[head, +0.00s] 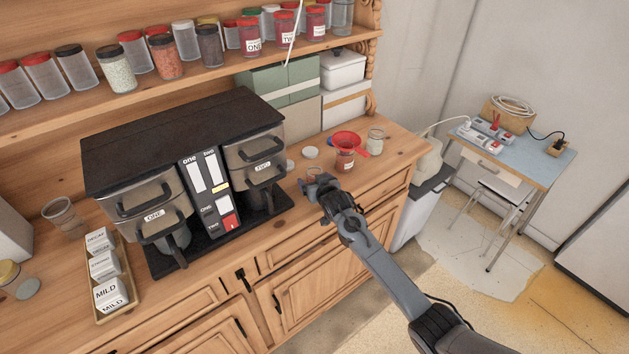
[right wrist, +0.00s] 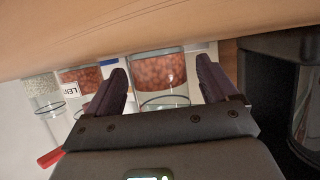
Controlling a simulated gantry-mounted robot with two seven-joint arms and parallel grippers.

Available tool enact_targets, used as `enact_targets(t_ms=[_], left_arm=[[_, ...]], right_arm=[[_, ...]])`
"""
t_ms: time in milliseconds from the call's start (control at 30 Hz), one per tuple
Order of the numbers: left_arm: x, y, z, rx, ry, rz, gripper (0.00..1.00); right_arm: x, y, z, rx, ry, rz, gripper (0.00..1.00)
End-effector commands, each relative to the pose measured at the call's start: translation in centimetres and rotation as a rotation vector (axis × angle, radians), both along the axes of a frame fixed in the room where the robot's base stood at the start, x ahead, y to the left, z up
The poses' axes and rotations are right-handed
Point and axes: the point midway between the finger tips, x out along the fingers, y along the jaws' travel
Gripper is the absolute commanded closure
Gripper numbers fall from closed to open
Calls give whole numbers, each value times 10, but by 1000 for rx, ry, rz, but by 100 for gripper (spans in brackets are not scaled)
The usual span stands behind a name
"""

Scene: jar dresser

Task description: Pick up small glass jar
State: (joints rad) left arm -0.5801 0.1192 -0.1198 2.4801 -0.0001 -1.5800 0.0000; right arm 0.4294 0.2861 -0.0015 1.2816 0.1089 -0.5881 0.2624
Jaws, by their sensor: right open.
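A small glass jar (head: 314,173) with reddish contents stands on the wooden counter, right of the coffee machine. In the right wrist view the jar (right wrist: 158,72) shows between the two fingers, its contents reddish-brown and its clear glass part below them in the picture. My right gripper (head: 321,188) is at the jar, partly hiding it in the head view. In the right wrist view its fingers (right wrist: 160,88) are open, one on each side of the jar; I cannot tell whether they touch it. My left gripper is not in view.
A jar with a red funnel (head: 345,158) and a pale-filled jar (head: 376,140) stand to the right. A pale lid (head: 311,153) lies behind the gripper. The dark coffee machine (head: 185,165) is close on the left. A shelf (head: 200,75) of jars runs above.

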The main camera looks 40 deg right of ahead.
Motion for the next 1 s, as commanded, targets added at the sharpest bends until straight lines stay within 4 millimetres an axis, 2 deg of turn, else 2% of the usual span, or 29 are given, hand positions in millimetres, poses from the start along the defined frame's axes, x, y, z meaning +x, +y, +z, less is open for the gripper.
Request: enact_targets(t_ms=[367, 800, 1000], left_arm=[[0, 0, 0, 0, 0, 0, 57], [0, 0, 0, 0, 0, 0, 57], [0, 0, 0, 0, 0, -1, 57]], right_arm=[[6, -2, -3, -1, 0, 1, 14], [7, -2, -2, 0, -1, 1, 75], [6, -2, -2, 0, -1, 1, 75]])
